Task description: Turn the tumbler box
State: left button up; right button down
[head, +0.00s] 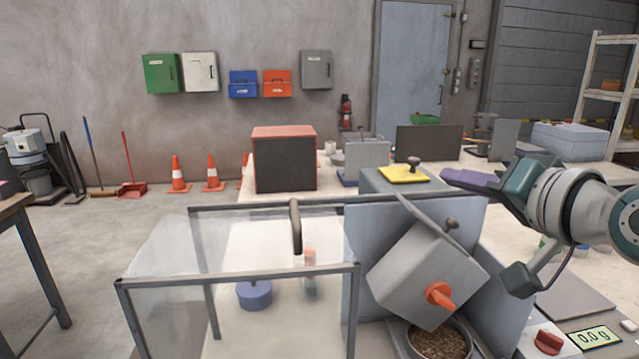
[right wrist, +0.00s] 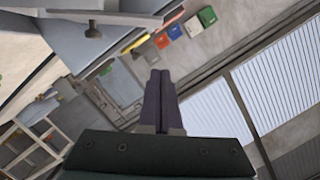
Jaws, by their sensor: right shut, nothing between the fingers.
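The tumbler box (head: 412,270) is a grey box in the head view, tilted on its corner in front of a blue-grey panel. An orange handle (head: 440,296) sits on its front face. Its lid stands open at an angle with a dark knob (head: 451,223). Below it is a round bowl of brown pellets (head: 438,340). My right gripper (head: 452,178) is above and right of the box, apart from it, with purple fingers pointing left. In the right wrist view its fingers (right wrist: 159,78) are together and empty. My left gripper is out of view.
A clear guard (head: 165,285) with a dark frame stands left of the box. A yellow plate (head: 403,175) with a black knob lies behind it. A black-fronted red box (head: 285,160) stands further back.

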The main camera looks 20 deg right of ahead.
send_over(417, 212)
jog(key=d, duration=0.2)
jog(key=shift+s+f, duration=0.3)
jog(key=shift+f, duration=0.2)
jog(key=shift+a+f, duration=0.8)
jog(key=shift+f, duration=0.25)
jog(key=shift+w+a+f, duration=0.15)
jog(key=shift+a+f, duration=0.2)
jog(key=shift+f, duration=0.1)
